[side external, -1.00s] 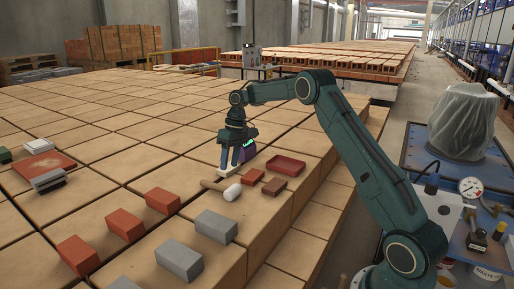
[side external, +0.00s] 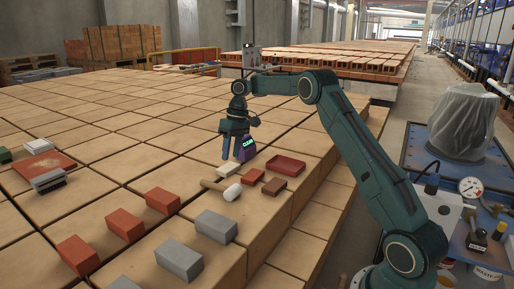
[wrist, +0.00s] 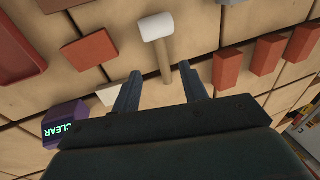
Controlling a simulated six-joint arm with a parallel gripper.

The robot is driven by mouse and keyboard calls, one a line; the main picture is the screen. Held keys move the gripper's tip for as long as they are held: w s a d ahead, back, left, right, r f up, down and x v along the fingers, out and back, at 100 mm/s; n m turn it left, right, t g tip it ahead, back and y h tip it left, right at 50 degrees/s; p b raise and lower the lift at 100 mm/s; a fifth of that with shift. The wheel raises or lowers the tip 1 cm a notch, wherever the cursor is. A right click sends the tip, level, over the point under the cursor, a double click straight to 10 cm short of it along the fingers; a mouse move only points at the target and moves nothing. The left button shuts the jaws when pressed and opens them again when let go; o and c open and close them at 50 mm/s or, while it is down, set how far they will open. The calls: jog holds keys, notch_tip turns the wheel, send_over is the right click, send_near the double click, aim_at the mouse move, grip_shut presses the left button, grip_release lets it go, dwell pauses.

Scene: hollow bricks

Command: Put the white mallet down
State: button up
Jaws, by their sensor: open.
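The white mallet lies on the tan brick surface, its white head (side external: 232,192) toward the front and its light wooden handle (side external: 213,185) running back to the left. In the wrist view its head (wrist: 156,27) and handle (wrist: 164,60) show beyond and between my fingers. My gripper (side external: 232,160) is open and empty, above the bricks and just behind the mallet. The two fingers (wrist: 160,70) are spread apart in the wrist view, and the near end of the handle shows clear of them.
A purple device (side external: 246,149) reading CLEAR stands close beside my gripper. A small white block (side external: 225,170) lies below it. A red tray (side external: 287,164) and small red-brown blocks (side external: 274,186) lie right. Red bricks (side external: 162,200) and grey bricks (side external: 215,226) lie in front.

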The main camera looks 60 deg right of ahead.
jog(key=shift+r, duration=0.1)
jog(key=s+a+r+t+h, duration=0.1)
jog(key=s+a+r+t, duration=0.1)
jog(key=s+a+r, duration=1.2)
jog(key=s+a+f+t+h, duration=0.1)
jog(key=s+a, duration=0.1)
jog(key=s, duration=0.9)
jog(key=s+a+f+t, duration=0.1)
jog(key=s+a+f, duration=0.1)
jog(key=s, duration=0.9)
jog(key=shift+s+a+f+t+h, duration=0.3)
jog(key=shift+a+t+h, duration=0.1)
jog(key=shift+a, duration=0.4)
